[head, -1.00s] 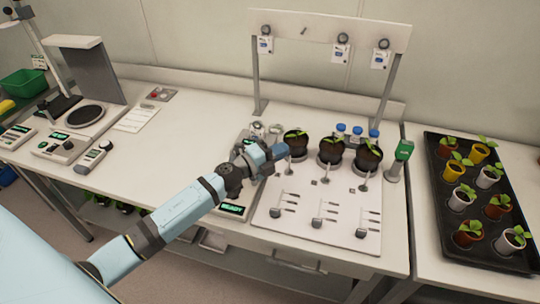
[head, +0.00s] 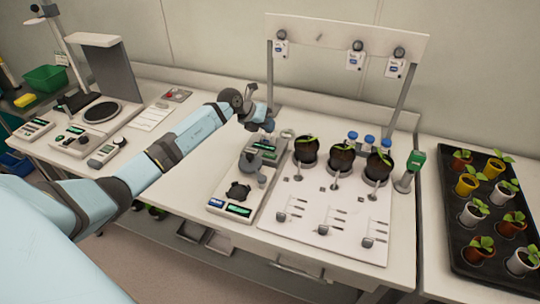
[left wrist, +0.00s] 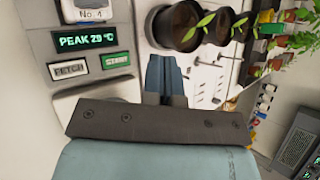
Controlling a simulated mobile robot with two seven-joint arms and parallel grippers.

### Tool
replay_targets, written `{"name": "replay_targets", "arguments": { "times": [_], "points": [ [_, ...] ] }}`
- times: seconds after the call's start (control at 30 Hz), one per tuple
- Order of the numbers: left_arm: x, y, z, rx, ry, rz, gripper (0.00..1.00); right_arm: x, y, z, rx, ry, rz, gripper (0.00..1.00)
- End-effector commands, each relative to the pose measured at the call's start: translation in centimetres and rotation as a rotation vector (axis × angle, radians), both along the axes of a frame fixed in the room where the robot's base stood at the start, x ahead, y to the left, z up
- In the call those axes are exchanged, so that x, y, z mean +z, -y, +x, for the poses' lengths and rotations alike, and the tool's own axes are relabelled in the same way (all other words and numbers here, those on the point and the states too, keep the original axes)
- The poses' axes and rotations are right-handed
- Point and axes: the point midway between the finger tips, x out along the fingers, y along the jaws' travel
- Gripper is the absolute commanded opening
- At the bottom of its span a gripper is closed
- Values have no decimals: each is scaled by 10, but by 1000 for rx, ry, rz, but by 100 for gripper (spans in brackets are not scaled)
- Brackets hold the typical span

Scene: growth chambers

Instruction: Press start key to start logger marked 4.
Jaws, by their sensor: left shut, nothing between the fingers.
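The logger marked No. 4 shows at the upper left of the left wrist view, with its label (left wrist: 92,14) and a lit display (left wrist: 86,40) reading PEAK 29 °C. Below the display are a pale FETCH key (left wrist: 69,70) and a green START key (left wrist: 116,60). My left gripper (left wrist: 163,62) is shut and empty, to the right of the START key in that view; its height above the bench is unclear. In the head view my left gripper (head: 264,122) is over the back of the bench, left of the potted plants. My right gripper is not in view.
A device with a dark knob and lit display (head: 238,210) stands nearer the front. Several dark pots (head: 341,156) stand on a white board (head: 300,222) to the right. A rack with hanging tags (head: 345,35) rises behind. A scale (head: 100,112) stands left.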

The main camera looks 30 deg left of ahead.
Motion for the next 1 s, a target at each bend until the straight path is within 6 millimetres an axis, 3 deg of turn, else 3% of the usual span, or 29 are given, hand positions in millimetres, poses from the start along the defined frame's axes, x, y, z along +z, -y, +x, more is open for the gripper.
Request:
{"name": "replay_targets", "arguments": {
  "times": [0.27,0.67,1.0],
  "points": [
    [-14,0,0,-1,0,-1,0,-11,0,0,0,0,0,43],
    [-69,1,0,0,0,-2,0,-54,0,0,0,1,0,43],
    [-89,0,0,1,1,-1,0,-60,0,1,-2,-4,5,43]
  ]
}}
